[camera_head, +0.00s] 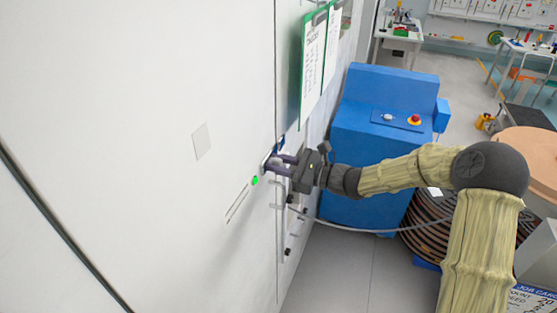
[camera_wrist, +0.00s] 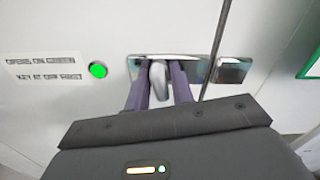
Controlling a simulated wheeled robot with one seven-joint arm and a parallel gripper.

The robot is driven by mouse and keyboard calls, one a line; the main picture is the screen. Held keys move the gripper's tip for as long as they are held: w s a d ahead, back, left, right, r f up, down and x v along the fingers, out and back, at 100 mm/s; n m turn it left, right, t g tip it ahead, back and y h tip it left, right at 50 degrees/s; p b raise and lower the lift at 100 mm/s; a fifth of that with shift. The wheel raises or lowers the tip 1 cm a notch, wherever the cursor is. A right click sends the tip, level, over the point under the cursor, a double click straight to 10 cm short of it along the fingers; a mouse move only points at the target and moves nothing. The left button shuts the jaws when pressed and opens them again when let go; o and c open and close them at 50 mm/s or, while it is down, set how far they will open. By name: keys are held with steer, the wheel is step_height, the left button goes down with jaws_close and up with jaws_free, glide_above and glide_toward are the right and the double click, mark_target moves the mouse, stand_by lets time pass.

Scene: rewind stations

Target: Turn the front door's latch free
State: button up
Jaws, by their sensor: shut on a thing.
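The front door (camera_head: 120,120) is a large white panel that fills the left of the head view. Its latch (camera_wrist: 158,78) is a silver handle on a shiny plate (camera_wrist: 205,70) by the door's edge, seen in the wrist view. My gripper (camera_head: 272,162) reaches the latch from the right in the head view. In the wrist view its two dark fingers (camera_wrist: 158,88) stand on either side of the handle, shut on it. The fingers hide part of the plate. A lit green light (camera_wrist: 97,70) is left of the latch and also shows in the head view (camera_head: 255,181).
A label (camera_wrist: 43,68) sits left of the light. A green clipboard (camera_head: 314,55) hangs above my gripper. A blue cabinet (camera_head: 365,150) with a red button stands behind my arm. A cable (camera_head: 370,229) runs below my forearm. Grey floor (camera_head: 345,265) is open at lower middle.

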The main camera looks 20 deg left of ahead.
steer(key=shift+m+p, duration=0.65)
steer(key=shift+m, duration=0.65)
steer(key=o, duration=0.7)
steer(key=shift+o, duration=0.2)
steer(key=shift+d, duration=0.1)
steer(key=s+d+b, duration=0.1)
steer(key=d+b, duration=0.4)
steer(key=d, duration=1.2)
steer(key=shift+s, duration=0.2)
